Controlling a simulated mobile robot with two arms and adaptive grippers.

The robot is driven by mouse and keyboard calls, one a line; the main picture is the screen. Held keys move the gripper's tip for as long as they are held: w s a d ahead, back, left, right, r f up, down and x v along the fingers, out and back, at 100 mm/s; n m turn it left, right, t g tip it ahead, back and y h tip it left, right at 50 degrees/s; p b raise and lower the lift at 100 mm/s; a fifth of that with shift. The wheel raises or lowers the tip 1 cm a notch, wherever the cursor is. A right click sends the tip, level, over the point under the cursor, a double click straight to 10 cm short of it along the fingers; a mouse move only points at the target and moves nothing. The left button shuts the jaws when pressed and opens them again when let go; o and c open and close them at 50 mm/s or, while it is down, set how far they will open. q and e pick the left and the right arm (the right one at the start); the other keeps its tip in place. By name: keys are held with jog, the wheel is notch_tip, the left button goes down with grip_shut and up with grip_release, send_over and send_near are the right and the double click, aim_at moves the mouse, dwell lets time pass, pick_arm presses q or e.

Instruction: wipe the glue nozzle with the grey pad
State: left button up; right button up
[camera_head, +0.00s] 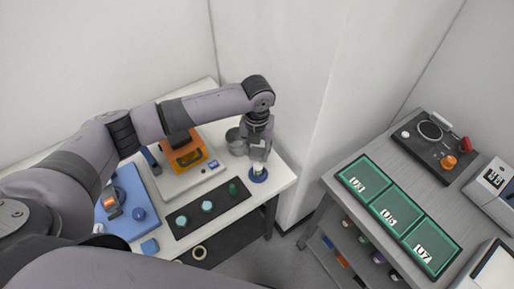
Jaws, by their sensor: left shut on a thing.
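My left arm reaches in from the left over the white table, and its gripper (259,158) points down near the table's right corner. The gripper is shut on a small pale thing with a hint of green (258,169), partly hidden by the fingers. This thing is at a round dark blue base (259,177); I cannot tell whether it touches the base. I cannot make out for certain which thing is the grey pad or the glue nozzle. My right gripper is not in view.
A grey metal cup (236,141) stands close left of the gripper. A black strip (200,215) holds several green pieces. An orange device (184,150) and blue board (130,205) stand further left. A grey table (345,200) with green-framed trays is at the right, across a gap.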

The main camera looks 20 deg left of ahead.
pick_arm(q)
jog(key=shift+d, duration=0.55)
jog(key=shift+a, duration=0.15)
jog(key=shift+a, duration=0.55)
jog(key=shift+d, duration=0.1)
jog(key=shift+d, duration=0.6)
jog(key=shift+a, duration=0.2)
jog(key=shift+a, duration=0.5)
jog(key=shift+d, duration=0.1)
jog(key=shift+d, duration=0.6)
